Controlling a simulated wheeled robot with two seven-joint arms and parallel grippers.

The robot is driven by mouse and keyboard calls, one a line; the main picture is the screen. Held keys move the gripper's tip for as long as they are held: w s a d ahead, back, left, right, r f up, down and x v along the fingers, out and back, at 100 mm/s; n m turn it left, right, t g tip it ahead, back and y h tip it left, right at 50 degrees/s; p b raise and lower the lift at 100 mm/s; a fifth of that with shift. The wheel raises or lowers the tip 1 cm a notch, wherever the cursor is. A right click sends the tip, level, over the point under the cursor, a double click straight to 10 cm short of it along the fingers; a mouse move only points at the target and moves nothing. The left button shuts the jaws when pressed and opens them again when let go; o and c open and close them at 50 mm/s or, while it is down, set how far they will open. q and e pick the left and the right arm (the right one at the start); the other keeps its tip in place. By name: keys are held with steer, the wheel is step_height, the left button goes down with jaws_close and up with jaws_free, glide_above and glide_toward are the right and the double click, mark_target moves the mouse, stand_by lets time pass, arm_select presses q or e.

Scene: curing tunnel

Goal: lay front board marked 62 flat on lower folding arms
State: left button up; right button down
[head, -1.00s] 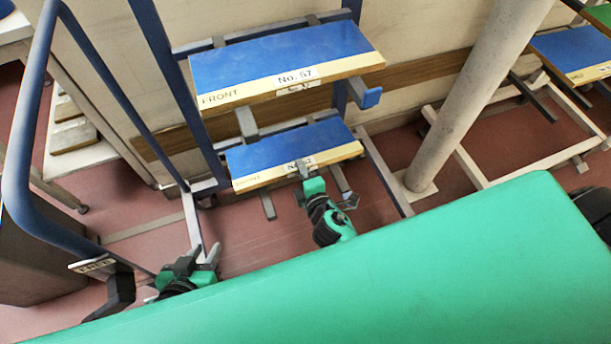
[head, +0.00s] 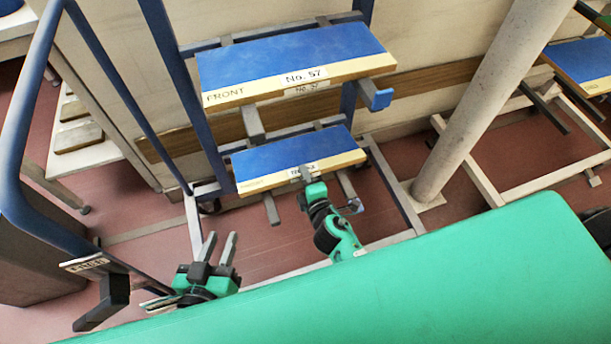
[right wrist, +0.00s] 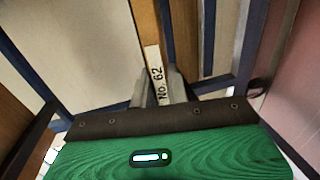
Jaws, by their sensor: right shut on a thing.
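The front board marked 62 (head: 290,158) is blue on top with a pale front strip. In the head view it lies about flat over the lower folding arms (head: 272,209), below the upper board. My right gripper (head: 305,176) is shut on its front edge, over part of the label. In the right wrist view the edge label reads No. 62 (right wrist: 159,86), between the fingers. Whether the board's underside touches the arms is hidden. My left gripper (head: 219,250) is open and empty, low at the left, well apart from the board.
A blue board marked No. 57 (head: 290,62) rests on the upper arms, close above. A blue rail (head: 30,110) stands at left. A pale round column (head: 480,100) rises at right. Another rack with a blue board (head: 585,65) stands far right.

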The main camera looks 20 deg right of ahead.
arm_select(q)
steer(key=shift+f+b, duration=0.35)
steer(key=shift+b, duration=0.05)
arm_select(e)
steer(key=shift+f, duration=0.35)
steer(key=c, duration=1.3)
jaws_free()
steer(key=shift+f, duration=0.1)
arm_select(q)
steer(key=w+a+r+t+b, duration=0.1)
steer(key=w+a+r+t, duration=0.1)
steer(key=r+t, duration=0.3)
step_height(320, 180, up, 4)
steer(key=shift+w+r, duration=0.1)
steer(key=shift+w, duration=0.7)
arm_select(e)
steer(key=s+r, duration=0.1)
steer(key=s, duration=0.3)
steer(key=s+r, duration=0.1)
steer(key=s, duration=0.8)
steer(key=shift+s+d+r, duration=0.2)
steer(key=shift+s+r, duration=0.1)
steer(key=shift+r, duration=0.1)
arm_select(q)
steer(key=shift+a, duration=0.1)
